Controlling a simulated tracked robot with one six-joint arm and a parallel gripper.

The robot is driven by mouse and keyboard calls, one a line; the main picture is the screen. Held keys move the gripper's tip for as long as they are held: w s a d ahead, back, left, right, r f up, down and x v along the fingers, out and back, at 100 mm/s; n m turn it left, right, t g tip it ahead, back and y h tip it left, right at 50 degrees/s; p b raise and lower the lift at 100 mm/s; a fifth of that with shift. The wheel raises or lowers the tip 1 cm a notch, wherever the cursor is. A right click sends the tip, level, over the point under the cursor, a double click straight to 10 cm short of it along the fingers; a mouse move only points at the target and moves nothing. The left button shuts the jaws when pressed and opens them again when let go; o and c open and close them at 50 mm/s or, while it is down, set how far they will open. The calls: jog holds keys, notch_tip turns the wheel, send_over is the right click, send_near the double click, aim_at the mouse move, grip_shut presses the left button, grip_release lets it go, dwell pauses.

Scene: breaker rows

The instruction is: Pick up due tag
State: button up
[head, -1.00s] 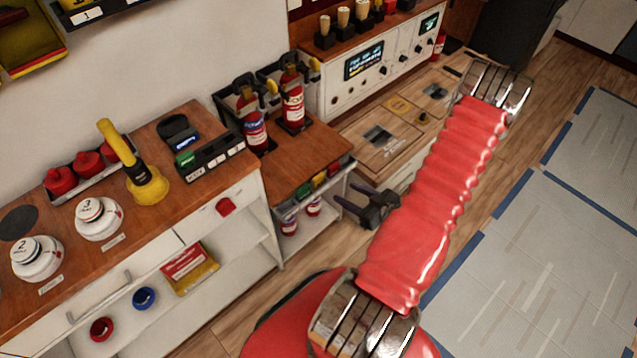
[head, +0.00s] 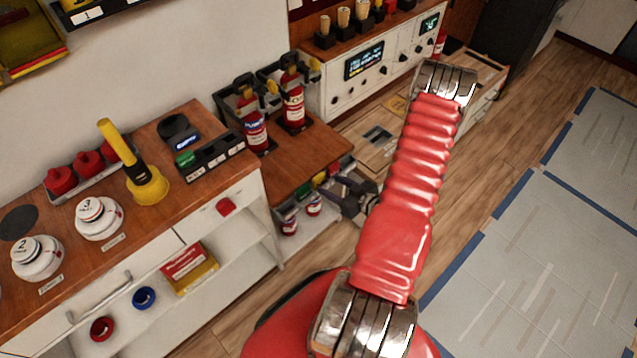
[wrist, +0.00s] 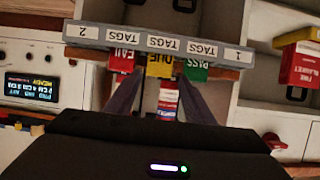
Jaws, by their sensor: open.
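The due tag (wrist: 159,66) is yellow and hangs from a grey rail labelled TAGS (wrist: 160,41) in the wrist view, between the red fail tag (wrist: 124,61) and the green pass tag (wrist: 195,70). I cannot tell whether the tag is between the fingertips. In the head view my gripper (head: 330,191) is at the wooden cart's right side, near the coloured tags, which are small and partly hidden.
Red extinguishers (head: 252,122) stand on the wooden cart top (head: 300,150). A white control panel (head: 370,65) is behind, and a white bench (head: 190,215) with a yellow plunger-like tool (head: 148,185) is at left.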

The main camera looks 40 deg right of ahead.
aim_at(320, 180)
jog(key=shift+w+f, duration=0.1)
jog(key=shift+w, duration=0.15)
jog(key=shift+x, duration=2.6)
jog(key=shift+f, duration=0.15)
jog(key=shift+c, duration=0.5)
jog(key=c, duration=0.7)
jog(key=shift+r, duration=5.05)
